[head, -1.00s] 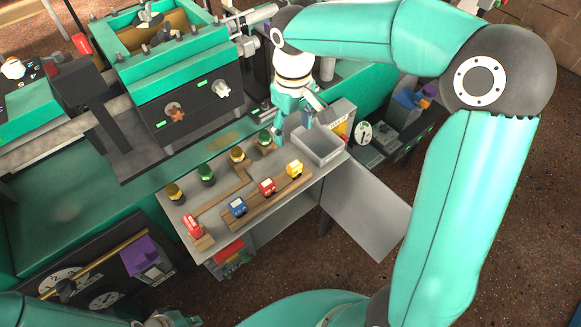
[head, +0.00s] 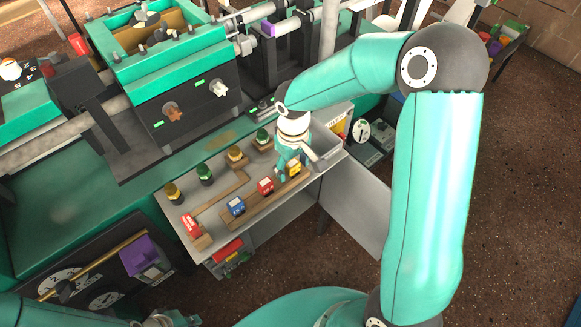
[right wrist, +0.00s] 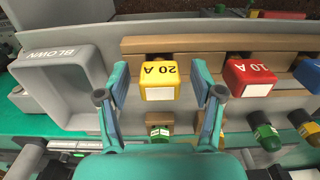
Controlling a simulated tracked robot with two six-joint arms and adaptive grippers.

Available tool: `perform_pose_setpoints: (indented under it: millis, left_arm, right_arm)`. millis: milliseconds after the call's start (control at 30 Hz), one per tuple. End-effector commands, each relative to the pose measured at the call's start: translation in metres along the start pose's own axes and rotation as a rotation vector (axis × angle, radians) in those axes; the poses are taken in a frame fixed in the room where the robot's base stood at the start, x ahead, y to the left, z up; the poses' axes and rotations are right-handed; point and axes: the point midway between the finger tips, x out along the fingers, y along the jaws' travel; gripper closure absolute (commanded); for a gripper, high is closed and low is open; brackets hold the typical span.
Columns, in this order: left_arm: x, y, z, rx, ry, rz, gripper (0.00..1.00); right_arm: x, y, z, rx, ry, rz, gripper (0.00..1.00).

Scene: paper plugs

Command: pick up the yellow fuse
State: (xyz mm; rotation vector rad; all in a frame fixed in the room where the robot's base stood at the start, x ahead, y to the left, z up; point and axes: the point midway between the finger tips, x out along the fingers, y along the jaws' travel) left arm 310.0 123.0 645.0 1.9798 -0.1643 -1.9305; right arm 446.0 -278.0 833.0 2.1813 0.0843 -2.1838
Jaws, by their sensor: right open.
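The yellow fuse (right wrist: 161,80), marked 20 A, sits in the wooden rail (right wrist: 190,44) in the right wrist view. It also shows in the head view (head: 293,170), partly covered by my right gripper. My right gripper (right wrist: 162,86) is open, with one finger on each side of the yellow fuse and a gap to it on both sides. From the head it is at the rail's right end (head: 294,172). My left gripper (head: 168,319) is at the bottom edge of the head view, mostly cut off.
A red fuse (right wrist: 250,77) and a blue fuse (head: 236,206) sit along the same rail. A grey bin marked BLOWN (right wrist: 48,62) stands close beside my right gripper. Several green and yellow plugs, such as one green plug (head: 205,174), stand behind the rail.

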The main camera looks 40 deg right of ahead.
Motion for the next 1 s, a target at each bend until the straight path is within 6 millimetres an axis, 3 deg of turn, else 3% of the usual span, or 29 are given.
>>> perform_pose_setpoints:
  millis: [267, 600, 700, 1000]
  left_arm:
    - [-0.0001, 0.0, 0.0, 0.0, 0.0, 0.0, 1.0]
    - [-0.0001, 0.0, 0.0, 0.0, 0.0, 0.0, 1.0]
    - [-0.0001, 0.0, 0.0, 0.0, 0.0, 0.0, 1.0]
    - [-0.0001, 0.0, 0.0, 0.0, 0.0, 0.0, 1.0]
  right_arm:
    - [0.0045, 0.0001, 0.0001, 0.0, 0.0, 0.0, 0.33]
    - [0.0042, 0.0, 0.0, 0.0, 0.0, 0.0, 0.88]
    - [0.0042, -0.0001, 0.0, 0.0, 0.0, 0.0, 0.92]
    - [0.0023, -0.0003, -0.0003, 0.0, 0.001, 0.0, 0.92]
